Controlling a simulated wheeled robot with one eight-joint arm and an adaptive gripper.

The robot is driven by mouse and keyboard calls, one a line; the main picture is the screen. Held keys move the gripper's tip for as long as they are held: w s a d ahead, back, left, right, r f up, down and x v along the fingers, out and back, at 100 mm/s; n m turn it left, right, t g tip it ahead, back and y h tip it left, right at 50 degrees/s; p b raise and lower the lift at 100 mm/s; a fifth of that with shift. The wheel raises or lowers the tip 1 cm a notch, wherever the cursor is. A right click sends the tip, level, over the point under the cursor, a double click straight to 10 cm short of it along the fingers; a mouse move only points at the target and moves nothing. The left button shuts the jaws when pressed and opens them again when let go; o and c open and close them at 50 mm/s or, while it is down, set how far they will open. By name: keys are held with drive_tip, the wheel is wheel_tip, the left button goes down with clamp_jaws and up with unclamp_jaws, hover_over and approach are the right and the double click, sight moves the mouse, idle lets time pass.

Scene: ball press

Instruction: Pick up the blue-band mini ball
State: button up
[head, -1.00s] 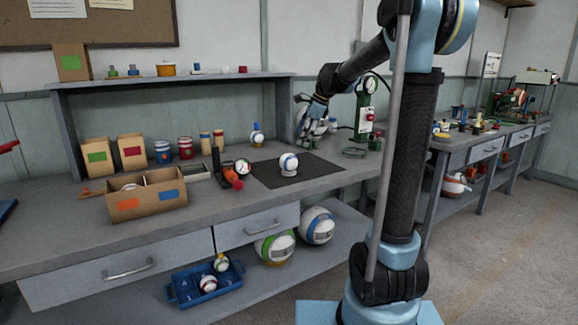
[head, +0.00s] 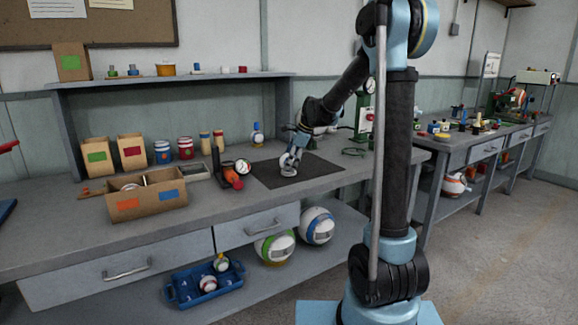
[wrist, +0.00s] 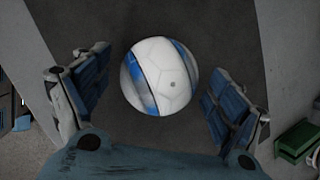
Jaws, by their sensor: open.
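The blue-band mini ball (wrist: 160,77) is white with blue bands and sits on the dark mat (wrist: 215,25) in the wrist view. My gripper (wrist: 158,90) is open, with one finger on the left and one on the right of the ball and a visible gap on each side. I cannot tell the exact height of the fingertips relative to the ball.
A divided cardboard box (head: 147,196) is farther left. A green press (head: 365,110) stands behind to the right. Large balls (head: 317,226) and a blue crate (head: 203,284) are on the lower shelf.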

drive_tip(key=shift+w+a+f, duration=0.1)
drive_tip(key=shift+a+f, duration=0.1)
drive_tip(key=shift+f, duration=0.4)
drive_tip(key=c, duration=1.1)
drive_tip(key=shift+c, duration=0.2)
